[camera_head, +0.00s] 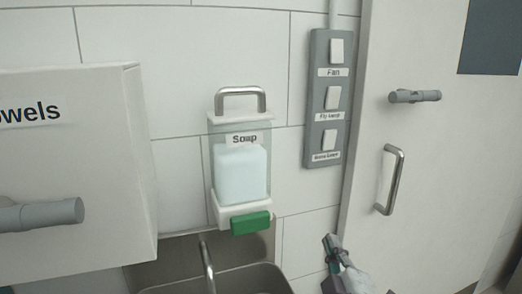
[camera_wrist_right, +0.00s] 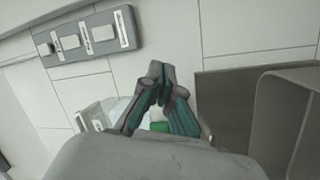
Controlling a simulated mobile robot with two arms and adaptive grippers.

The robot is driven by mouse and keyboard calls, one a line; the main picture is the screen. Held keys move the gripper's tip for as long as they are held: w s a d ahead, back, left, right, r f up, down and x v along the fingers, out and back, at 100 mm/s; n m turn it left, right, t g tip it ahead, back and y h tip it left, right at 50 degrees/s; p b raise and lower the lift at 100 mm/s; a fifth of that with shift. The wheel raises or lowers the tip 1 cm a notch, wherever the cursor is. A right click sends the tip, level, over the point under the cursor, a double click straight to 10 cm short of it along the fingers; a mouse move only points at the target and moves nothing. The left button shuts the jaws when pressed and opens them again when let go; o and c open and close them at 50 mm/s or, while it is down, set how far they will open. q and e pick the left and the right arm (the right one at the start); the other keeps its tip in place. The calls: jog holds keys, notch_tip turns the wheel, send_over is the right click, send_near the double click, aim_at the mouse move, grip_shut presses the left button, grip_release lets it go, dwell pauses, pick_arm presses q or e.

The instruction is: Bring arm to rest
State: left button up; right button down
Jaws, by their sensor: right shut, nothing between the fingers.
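My right gripper (camera_head: 331,245) shows at the lower middle right in the head view, in front of the tiled wall and to the right of the sink. Its fingers are shut and empty. In the right wrist view its teal and grey fingertips (camera_wrist_right: 159,78) meet near the middle. The soap dispenser (camera_wrist_right: 93,115) and its green lever (camera_wrist_right: 159,126) are partly hidden behind the gripper there. My left gripper is not in view.
The soap dispenser (camera_head: 240,170) hangs above a metal sink (camera_head: 220,284) with a tap (camera_head: 207,262). A switch panel (camera_head: 328,100) is on the wall. A door (camera_head: 430,190) with a handle stands at right, a towel box (camera_head: 75,170) at left.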

jog(key=s+d+f+m+g+h, duration=0.1)
jog(key=s+d+f+m+g, duration=0.15)
jog(key=f, duration=0.45)
jog(key=s+d+f+m+g+h, duration=0.1)
jog(key=s+f+m+g, duration=0.15)
jog(key=f, duration=0.35)
jog(key=s+d+f+m+g, duration=0.3)
jog(key=s+f+m+g, duration=0.3)
jog(key=s+f+g, duration=0.95)
jog(key=s+f+t+p, duration=0.15)
jog(key=s+f, duration=0.25)
jog(key=f, duration=0.9)
jog(key=s+f+t+p, duration=0.15)
jog(key=s+f, duration=0.25)
jog(key=f, duration=0.9)
jog(key=s+d+f+g+p, duration=0.1)
jog(key=s+d+f, duration=0.2)
jog(key=s+f, duration=1.1)
jog(key=shift+s+y+p, duration=0.3)
jog(key=shift+s, duration=0.65)
jog(key=shift+f, duration=0.1)
